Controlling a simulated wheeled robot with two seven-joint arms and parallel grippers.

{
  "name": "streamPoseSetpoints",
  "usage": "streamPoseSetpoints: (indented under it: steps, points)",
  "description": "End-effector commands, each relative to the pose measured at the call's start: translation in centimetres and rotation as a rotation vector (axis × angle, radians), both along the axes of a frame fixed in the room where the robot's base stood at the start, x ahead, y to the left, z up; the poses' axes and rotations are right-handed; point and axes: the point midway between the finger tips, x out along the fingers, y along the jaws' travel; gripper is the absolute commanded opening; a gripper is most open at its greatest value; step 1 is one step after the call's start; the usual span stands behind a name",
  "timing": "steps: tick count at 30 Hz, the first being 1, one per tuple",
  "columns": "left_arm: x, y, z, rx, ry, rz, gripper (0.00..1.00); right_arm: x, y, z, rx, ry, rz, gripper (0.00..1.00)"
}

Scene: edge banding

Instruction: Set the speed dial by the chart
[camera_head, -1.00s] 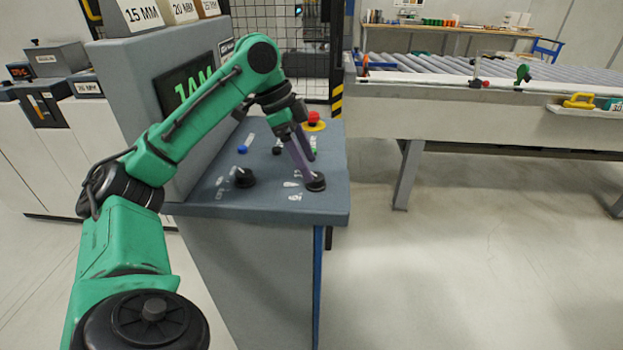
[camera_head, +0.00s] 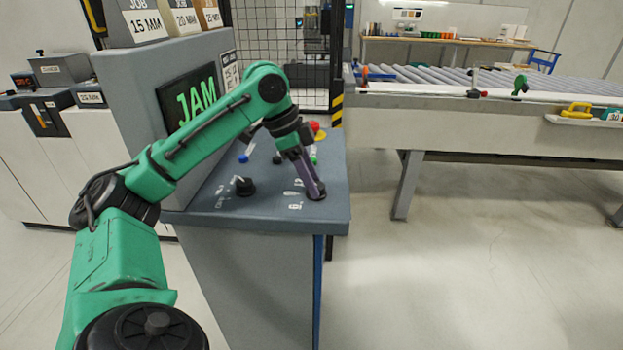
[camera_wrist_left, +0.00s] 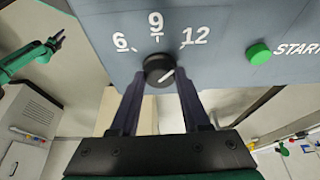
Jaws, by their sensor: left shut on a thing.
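The speed dial is a round black knob (camera_wrist_left: 158,70) with a white pointer line, on the grey panel among the marks 6, 9 and 12. Its line slants to the upper right, toward the 12 side. My left gripper (camera_wrist_left: 157,85) has its two purple fingers around the knob and is shut on it. In the head view the left gripper (camera_head: 316,192) reaches down to this dial (camera_head: 318,194) at the panel's front right. The chart (camera_head: 229,72) beside the JAM screen (camera_head: 190,95) is partly hidden by my arm and too small to read. My right gripper (camera_wrist_left: 55,41) shows small at the left wrist view's upper left.
A second black knob (camera_head: 245,187) sits left on the panel. A green START button (camera_wrist_left: 259,54) is right of the dial. A red button (camera_head: 315,126), a blue one (camera_head: 243,158) and a roller conveyor (camera_head: 440,78) are behind. The floor at right is clear.

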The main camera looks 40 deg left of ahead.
Motion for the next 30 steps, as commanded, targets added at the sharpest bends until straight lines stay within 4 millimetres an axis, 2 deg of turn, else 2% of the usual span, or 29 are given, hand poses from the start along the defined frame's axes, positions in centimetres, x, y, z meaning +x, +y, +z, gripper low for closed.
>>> streamPoseSetpoints:
  steps: [8, 15, 30]
  points:
    - [-0.1, 0.0, 0.1, 0.004, -0.006, 0.151, 0.0, -0.1, -0.2, -0.2, -0.002, 0.002, 0.0, 0.5]
    - [-0.2, -0.2, 0.2, 0.003, -0.007, 0.352, 0.0, -0.1, -0.2, -0.2, -0.002, 0.002, 0.0, 0.5]
    - [-0.2, -0.5, 0.4, 0.001, -0.008, 0.689, 0.0, -0.1, -0.2, 0.9, -0.002, 0.002, -0.001, 0.5]
